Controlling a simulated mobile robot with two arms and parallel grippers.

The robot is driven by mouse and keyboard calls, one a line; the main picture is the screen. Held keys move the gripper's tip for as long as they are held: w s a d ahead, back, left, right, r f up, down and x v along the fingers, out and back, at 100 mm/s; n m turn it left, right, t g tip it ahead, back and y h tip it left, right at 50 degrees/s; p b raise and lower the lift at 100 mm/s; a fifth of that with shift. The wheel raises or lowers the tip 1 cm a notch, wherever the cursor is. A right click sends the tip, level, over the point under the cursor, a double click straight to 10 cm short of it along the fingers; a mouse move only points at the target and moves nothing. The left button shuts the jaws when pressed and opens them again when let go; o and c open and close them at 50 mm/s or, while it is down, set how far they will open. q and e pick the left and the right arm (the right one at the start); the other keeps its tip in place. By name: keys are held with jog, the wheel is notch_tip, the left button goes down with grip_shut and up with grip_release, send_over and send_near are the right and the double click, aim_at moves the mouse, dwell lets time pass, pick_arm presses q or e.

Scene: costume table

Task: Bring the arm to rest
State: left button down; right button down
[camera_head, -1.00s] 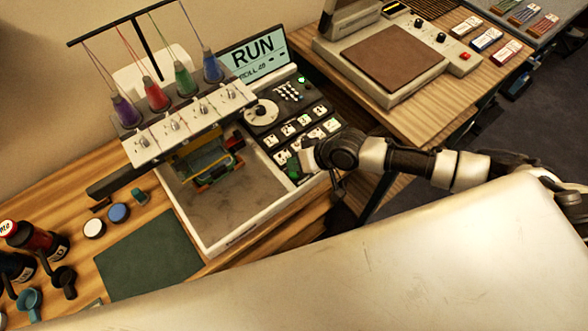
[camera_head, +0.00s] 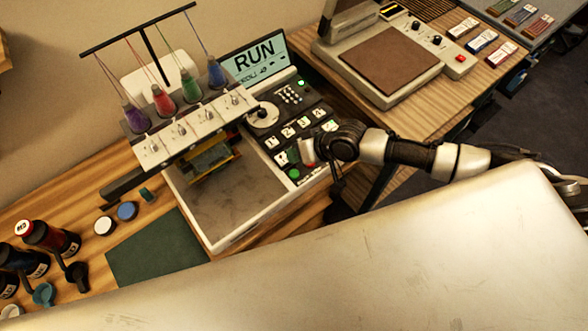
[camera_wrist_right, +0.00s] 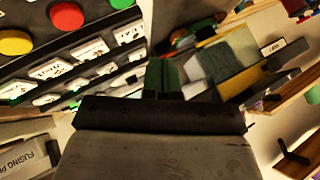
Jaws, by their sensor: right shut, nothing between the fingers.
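My right arm comes in from the right in the head view. Its gripper (camera_head: 310,154) is over the right edge of the embroidery machine's control panel (camera_head: 285,125), beside the lowest keys. In the right wrist view the fingers (camera_wrist_right: 164,78) are together with nothing between them. That view also shows the panel's round buttons (camera_wrist_right: 67,15) and white keys to their left. I cannot tell from the head view whether the gripper touches the panel. The machine's screen (camera_head: 256,58) reads RUN. My left gripper is not in view.
Thread cones (camera_head: 164,101) stand on the machine, above a yellow-framed piece (camera_head: 215,160) partly hidden under its head. A press with a brown plate (camera_head: 396,58) stands behind my right arm. Bottles (camera_head: 50,238) and a green mat (camera_head: 155,250) are at lower left.

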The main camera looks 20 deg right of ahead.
dwell(0.7)
jog(key=s+a+r+n, duration=0.3)
jog(key=s+a+r, duration=0.1)
jog(key=s+a, duration=0.5)
jog(key=s+d+r+m+g+h, duration=0.25)
jog(key=s+d+h, duration=0.45)
jog(key=s+d, duration=0.7)
notch_tip(320, 180, down, 31)
jog(key=d+b, duration=0.2)
jog(key=b, duration=0.3)
jog(key=s+d+f+g+b, duration=0.1)
jog(key=s+f+b, duration=0.1)
jog(key=s+f, duration=0.5)
jog(key=s+d+f+b, duration=0.1)
jog(key=s+f+b, duration=0.1)
jog(key=s+f, duration=0.6)
notch_tip(320, 180, down, 5)
jog(key=shift+s+d+f+g+h, duration=0.1)
jog(key=shift+s+d+g+h, duration=0.05)
jog(key=shift+d+g+h, duration=0.2)
